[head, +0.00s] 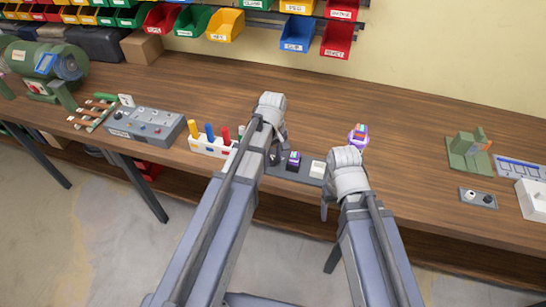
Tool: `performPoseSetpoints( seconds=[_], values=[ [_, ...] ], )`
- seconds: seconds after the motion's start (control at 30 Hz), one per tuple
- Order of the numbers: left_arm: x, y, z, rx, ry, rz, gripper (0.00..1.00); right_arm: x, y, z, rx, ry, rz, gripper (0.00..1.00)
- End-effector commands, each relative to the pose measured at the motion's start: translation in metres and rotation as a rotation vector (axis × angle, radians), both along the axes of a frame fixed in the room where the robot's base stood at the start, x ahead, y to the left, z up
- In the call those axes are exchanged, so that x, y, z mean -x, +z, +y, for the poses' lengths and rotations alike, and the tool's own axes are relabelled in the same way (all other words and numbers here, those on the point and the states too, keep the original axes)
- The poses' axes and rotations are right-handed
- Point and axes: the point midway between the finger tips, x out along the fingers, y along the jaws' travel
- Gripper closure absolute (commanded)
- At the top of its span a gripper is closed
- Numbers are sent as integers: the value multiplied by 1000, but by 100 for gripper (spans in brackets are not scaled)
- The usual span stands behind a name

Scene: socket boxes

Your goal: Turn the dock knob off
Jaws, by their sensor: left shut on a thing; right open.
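A dark strip-like dock (305,178) lies near the front edge of the bench, partly behind my arms. A purple-and-black block (293,160) and a white block (317,169) stand on it. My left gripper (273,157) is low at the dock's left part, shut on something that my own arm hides. I cannot make out a knob there. My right gripper (325,208) is open at the bench's front edge, just right of the dock, with its fingers partly hidden.
A purple-and-white piece (358,134) stands behind my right wrist. A rack of coloured handles (208,146) and a grey control box (145,126) are left. A small plate with white and black parts (478,198) and a green fixture (467,153) are right. The bench's back middle is clear.

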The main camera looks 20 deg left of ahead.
Motion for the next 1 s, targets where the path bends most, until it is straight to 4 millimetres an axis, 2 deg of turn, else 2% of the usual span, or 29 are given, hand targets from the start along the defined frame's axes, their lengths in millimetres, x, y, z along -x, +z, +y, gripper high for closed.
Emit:
performPoseSetpoints(
  seconds=[0.07,0.1,0.37,0.73,1.0],
  values=[
    [0,0,0,1,2,1,100,0,0,0,0,0,0,28],
    [0,0,0,1,2,1,60,0,0,0,0,0,0,28],
    [0,0,0,0,1,0,31,0,0,0,0,0,0,28],
    [0,3,0,0,0,0,31,0,3,0,0,0,0,28],
    [0,26,0,0,0,0,31,0,26,0,0,0,0,28]
  ],
)
